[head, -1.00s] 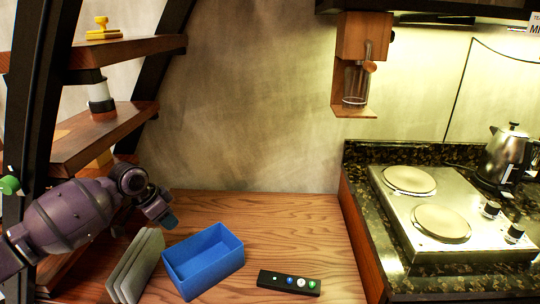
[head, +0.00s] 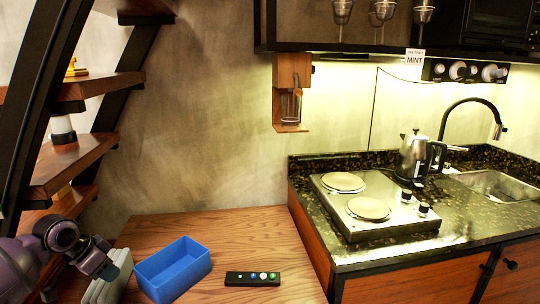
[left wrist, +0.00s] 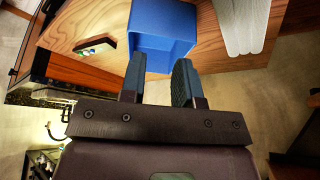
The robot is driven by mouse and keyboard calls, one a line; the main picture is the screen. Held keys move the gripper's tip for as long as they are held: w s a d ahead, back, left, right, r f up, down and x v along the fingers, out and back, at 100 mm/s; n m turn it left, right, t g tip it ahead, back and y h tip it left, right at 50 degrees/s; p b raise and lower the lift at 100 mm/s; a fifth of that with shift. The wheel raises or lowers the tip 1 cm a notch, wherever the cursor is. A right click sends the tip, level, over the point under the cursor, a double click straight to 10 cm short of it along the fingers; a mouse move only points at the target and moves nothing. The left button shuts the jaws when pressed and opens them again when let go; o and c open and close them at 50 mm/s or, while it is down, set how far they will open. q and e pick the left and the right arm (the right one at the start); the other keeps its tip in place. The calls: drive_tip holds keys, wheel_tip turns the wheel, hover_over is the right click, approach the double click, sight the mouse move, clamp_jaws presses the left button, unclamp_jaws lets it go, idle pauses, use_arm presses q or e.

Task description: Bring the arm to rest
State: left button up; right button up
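My left arm comes in from the left in the head view, with its gripper (head: 104,271) above the grey upright slabs at the left end of the wooden counter. In the left wrist view the two fingers of the left gripper (left wrist: 156,82) stand apart with nothing between them, and the blue bin lies beyond the fingertips. My right gripper is in neither view.
The blue bin (head: 174,270) is empty, beside the grey slabs (head: 110,282). A black remote (head: 252,279) lies right of it. Wooden stair treads (head: 70,165) rise at left. A hotplate (head: 375,207) and kettle (head: 415,157) stand on the dark counter.

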use_arm(q)
drive_tip(key=w+d+r+t+y, duration=0.1)
drive_tip(key=w+d+r+t, duration=0.1)
drive_tip(key=w+t, duration=0.35)
drive_tip(key=s+d+f+t+h, duration=0.1)
drive_tip(key=s+d+f+t, duration=0.2)
drive_tip(key=s+d+f, duration=0.4)
drive_tip(key=s+d+f+n, duration=0.1)
drive_tip(key=s+d+f, duration=0.1)
drive_tip(key=s+f, duration=0.3)
drive_tip(key=s+d+f+n+g+y, duration=0.1)
drive_tip(key=s+f, duration=0.4)
drive_tip(key=s, duration=0.7)
drive_tip(key=s+d+f+n+g+y, duration=0.1)
drive_tip(key=s+d+f+n, duration=0.2)
drive_tip(key=s+f, duration=0.3)
drive_tip(key=s+d, duration=0.1)
drive_tip(key=s, duration=0.2)
drive_tip(key=shift+r+y, duration=0.1)
drive_tip(key=shift+y, duration=0.2)
